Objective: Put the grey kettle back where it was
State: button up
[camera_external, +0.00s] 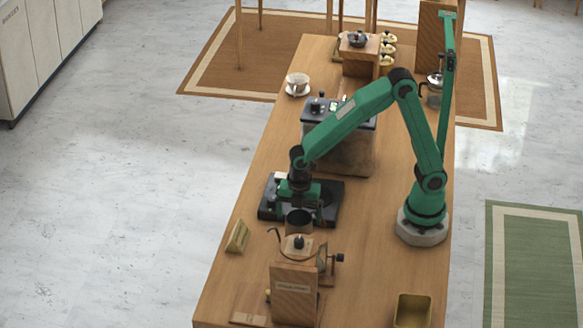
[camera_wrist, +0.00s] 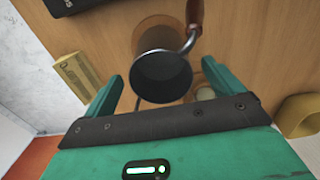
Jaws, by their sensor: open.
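The grey kettle seems to be the dark grey round vessel (camera_external: 299,223) just in front of my gripper. In the wrist view the same vessel (camera_wrist: 163,78) shows from above, with a dark interior and a brown handle on a curved arm reaching toward the top. My gripper (camera_external: 300,194) is low over the front half of the cart, by the black appliance. In the wrist view its green jaws (camera_wrist: 162,88) are open, one on each side of the vessel. Both look apart from its wall. I cannot tell how far it is below them, and its base is hidden.
A wooden box-like stand (camera_external: 293,295) with a thin curved rod is close in front. A black appliance (camera_external: 330,210) is beside my gripper. A yellow card (camera_external: 237,236) is at the left edge, a yellow tin (camera_external: 412,310) at front right.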

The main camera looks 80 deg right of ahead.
notch_tip(320, 180, up, 9)
dwell(0.4)
dwell(0.5)
jog(key=s+d+r+m+t, duration=0.2)
jog(key=s+d+r+m, duration=0.1)
jog(key=s+d+m, duration=0.4)
jog(key=s+d+r+m+t, duration=0.2)
jog(key=s+d+m, duration=0.5)
jog(key=m, duration=0.4)
jog(key=shift+r+t, duration=0.4)
jog(key=shift+t, duration=0.4)
